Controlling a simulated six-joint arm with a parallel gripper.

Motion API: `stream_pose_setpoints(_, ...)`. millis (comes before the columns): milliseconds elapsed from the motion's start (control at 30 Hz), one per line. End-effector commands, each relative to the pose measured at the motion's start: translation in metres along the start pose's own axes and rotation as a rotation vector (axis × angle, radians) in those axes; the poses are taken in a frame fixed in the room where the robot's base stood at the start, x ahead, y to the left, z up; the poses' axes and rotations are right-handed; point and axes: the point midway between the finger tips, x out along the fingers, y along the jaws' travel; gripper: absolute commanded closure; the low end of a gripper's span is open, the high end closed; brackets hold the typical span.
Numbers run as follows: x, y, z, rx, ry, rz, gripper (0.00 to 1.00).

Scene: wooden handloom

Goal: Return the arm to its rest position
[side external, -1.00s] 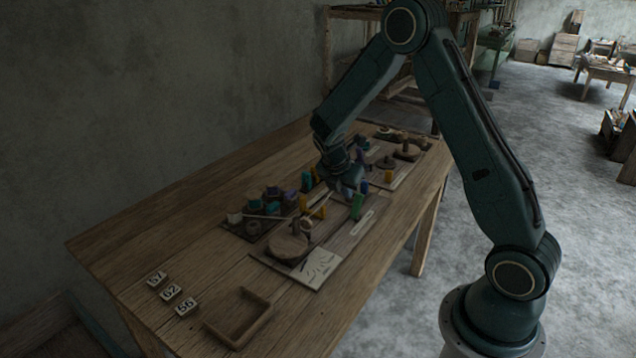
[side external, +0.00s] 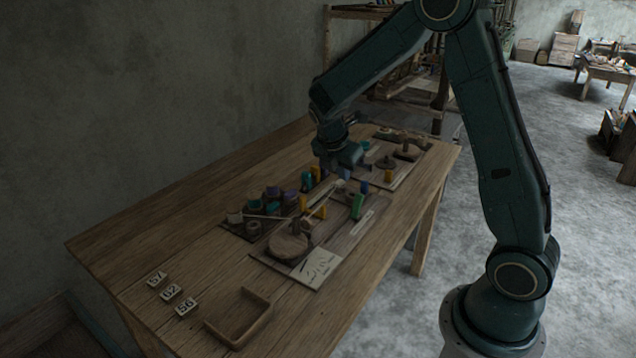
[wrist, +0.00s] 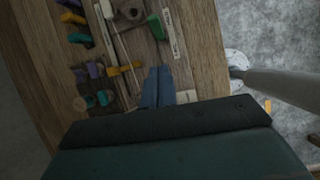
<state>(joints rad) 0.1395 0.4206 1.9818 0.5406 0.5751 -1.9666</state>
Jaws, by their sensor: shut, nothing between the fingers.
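My gripper (side external: 346,168) is above the far half of the wooden table (side external: 190,240) in the side view, over the group of small coloured pieces. It points down at the end of my bent arm. In the wrist view, the blue-grey fingers of my gripper (wrist: 158,86) lie together, with nothing between them. A green block (side external: 357,206) stands on the board just in front of the gripper; the green block also shows in the wrist view (wrist: 156,27). The picture does not show clearly how high the fingertips are above the pieces.
A round wooden disc (side external: 288,246) and a pale marked card (side external: 316,267) lie nearer the camera. An open wooden tray (side external: 238,318) and number tiles (side external: 171,292) are at the near end. A wall runs behind the table.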

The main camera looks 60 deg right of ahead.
Motion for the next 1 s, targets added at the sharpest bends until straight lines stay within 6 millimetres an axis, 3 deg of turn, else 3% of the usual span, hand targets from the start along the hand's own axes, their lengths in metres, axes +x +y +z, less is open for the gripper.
stream_pose_setpoints(467, -0.093, -0.040, -0.013, 0.476, 0.166, 0.112, 1.00)
stream_pose_setpoints(1000, -0.174, -0.119, -0.038, 1.015, 0.425, 0.128, 1.00)
